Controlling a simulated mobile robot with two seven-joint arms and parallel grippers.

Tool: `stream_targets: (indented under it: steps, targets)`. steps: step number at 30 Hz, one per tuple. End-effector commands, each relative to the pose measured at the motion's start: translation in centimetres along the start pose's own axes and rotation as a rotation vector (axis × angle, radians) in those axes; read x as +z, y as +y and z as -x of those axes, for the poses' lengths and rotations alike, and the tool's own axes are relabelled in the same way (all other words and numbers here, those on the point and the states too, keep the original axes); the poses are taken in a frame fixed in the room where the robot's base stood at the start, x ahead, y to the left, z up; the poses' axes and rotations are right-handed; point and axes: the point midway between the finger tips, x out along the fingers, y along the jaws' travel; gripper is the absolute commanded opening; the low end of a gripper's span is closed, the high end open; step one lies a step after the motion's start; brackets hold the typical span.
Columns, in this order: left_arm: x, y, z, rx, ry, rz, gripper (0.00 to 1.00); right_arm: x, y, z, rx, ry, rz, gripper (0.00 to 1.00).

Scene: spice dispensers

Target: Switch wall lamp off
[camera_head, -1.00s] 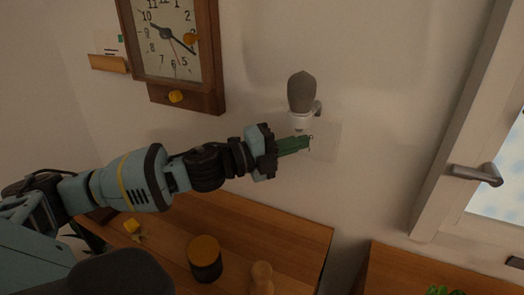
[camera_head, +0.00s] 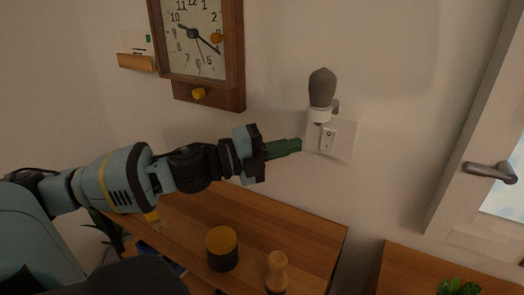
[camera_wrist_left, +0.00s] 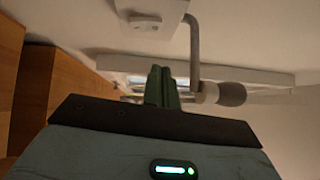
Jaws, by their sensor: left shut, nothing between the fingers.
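The wall lamp (camera_head: 321,92) has a grey, unlit bulb in a white socket. It is fixed to a pale square wall plate (camera_head: 343,149) with a small white switch (camera_head: 328,139) below the socket. In the left wrist view the lamp (camera_wrist_left: 230,94) lies to the right of my fingers, and the switch (camera_wrist_left: 145,22) shows at the top. My left gripper (camera_head: 299,145) has green fingers, shut and empty. Its tips are just left of the switch in the head view, seemingly apart from it. My right gripper is not in view.
A wooden wall clock (camera_head: 197,45) hangs above my left arm. Below is a wooden cabinet top (camera_head: 300,234) with a dark jar (camera_head: 222,249) and a wooden mill (camera_head: 277,272). A window handle (camera_head: 491,172) is at right. The wall around the lamp is clear.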

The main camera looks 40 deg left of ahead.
Motion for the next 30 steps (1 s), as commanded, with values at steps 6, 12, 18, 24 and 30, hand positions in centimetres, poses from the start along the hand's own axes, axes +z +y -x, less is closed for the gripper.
stream_targets:
  steps: [6, 12, 18, 24, 30]
  targets:
    - [-0.2, -0.2, 1.1, 0.001, 0.005, 0.001, 0.00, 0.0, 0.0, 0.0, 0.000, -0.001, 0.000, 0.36]
    - [-0.1, -0.3, 2.0, 0.001, 0.004, 0.002, 0.00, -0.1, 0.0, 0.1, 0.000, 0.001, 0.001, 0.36]
    - [-0.1, -0.5, 3.0, 0.003, 0.004, 0.000, 0.00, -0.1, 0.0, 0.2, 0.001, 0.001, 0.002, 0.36]
    - [-0.1, -0.9, 4.2, -0.001, 0.005, 0.002, 0.00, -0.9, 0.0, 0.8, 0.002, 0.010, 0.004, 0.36]
    - [-0.1, -1.1, 5.1, -0.001, 0.004, -0.002, 0.00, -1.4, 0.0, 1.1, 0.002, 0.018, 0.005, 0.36]
